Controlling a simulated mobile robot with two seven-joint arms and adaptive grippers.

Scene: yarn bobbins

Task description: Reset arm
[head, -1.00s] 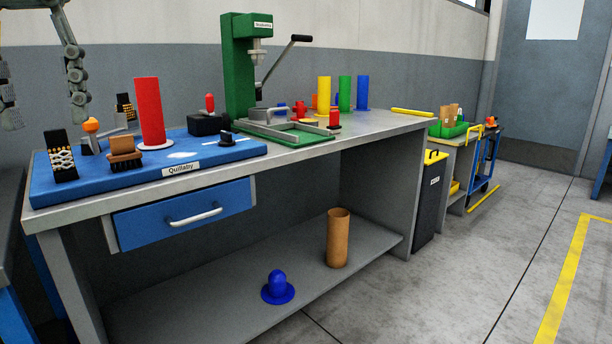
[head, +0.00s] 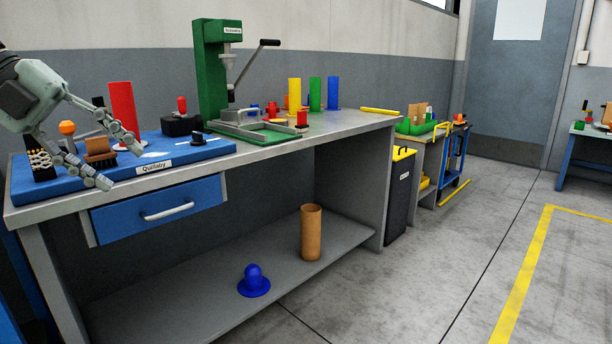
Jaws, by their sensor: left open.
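My left gripper (head: 122,164) comes in from the left edge in the head view. Its two jointed fingers are spread wide and hold nothing. It hangs in front of the blue board (head: 190,152) labelled Quillaby on the workbench, and covers part of the board's left side. Behind the fingers I see a red cylinder (head: 122,103), a brush with a brown top (head: 99,148) and an orange ball-topped part (head: 67,128). A black part with pale lacing (head: 40,162) stands partly hidden at the board's left end. My right gripper is not in view.
A green press (head: 209,70) stands on the bench, with yellow (head: 294,92), green and blue cylinders to its right. The lower shelf holds a brown tube (head: 311,233) and a blue domed part (head: 254,281). A black bin (head: 400,195) stands at the bench's right end. Floor at right is clear.

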